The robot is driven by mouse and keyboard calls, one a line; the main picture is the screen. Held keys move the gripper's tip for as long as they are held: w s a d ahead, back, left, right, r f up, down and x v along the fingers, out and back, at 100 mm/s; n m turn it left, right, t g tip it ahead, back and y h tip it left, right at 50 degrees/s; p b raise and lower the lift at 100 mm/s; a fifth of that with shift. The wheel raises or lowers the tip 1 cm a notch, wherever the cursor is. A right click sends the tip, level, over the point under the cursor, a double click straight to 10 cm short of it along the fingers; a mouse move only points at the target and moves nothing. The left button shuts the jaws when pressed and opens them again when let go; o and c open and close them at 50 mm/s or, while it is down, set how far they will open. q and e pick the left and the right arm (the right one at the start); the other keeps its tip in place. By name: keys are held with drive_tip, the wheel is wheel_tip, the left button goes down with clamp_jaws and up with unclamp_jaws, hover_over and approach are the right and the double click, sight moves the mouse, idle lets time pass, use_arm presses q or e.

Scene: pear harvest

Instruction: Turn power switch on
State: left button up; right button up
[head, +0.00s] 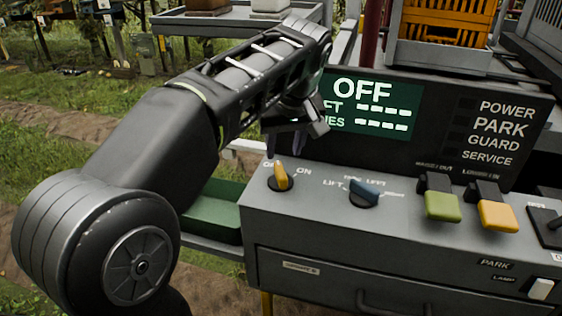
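The power switch is a yellow rotary knob (281,177) on a dark round base at the left of the grey control panel (325,225). Its top leans slightly left, toward the partly covered OFF label; ON is printed to its right. The green display (372,106) behind reads OFF. My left gripper (297,132) hangs above and behind the knob, in front of the display's left edge, apart from the knob. Its fingers are dark and seen at an angle, so their opening is unclear. My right gripper is not in view.
Green (441,204) and yellow (496,214) levers stand further right, with a white PARK LAMP switch (540,289) near the front edge. An orange crate (448,22) is behind the display.

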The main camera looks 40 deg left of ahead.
sight(280, 169)
use_arm(q)
drive_tip(key=shift+f, duration=0.1)
drive_tip(key=x, duration=0.7)
drive_tip(key=shift+w+a+f, duration=0.1)
drive_tip(key=shift+f, duration=0.25)
drive_tip(key=shift+c, duration=0.4)
clamp_jaws()
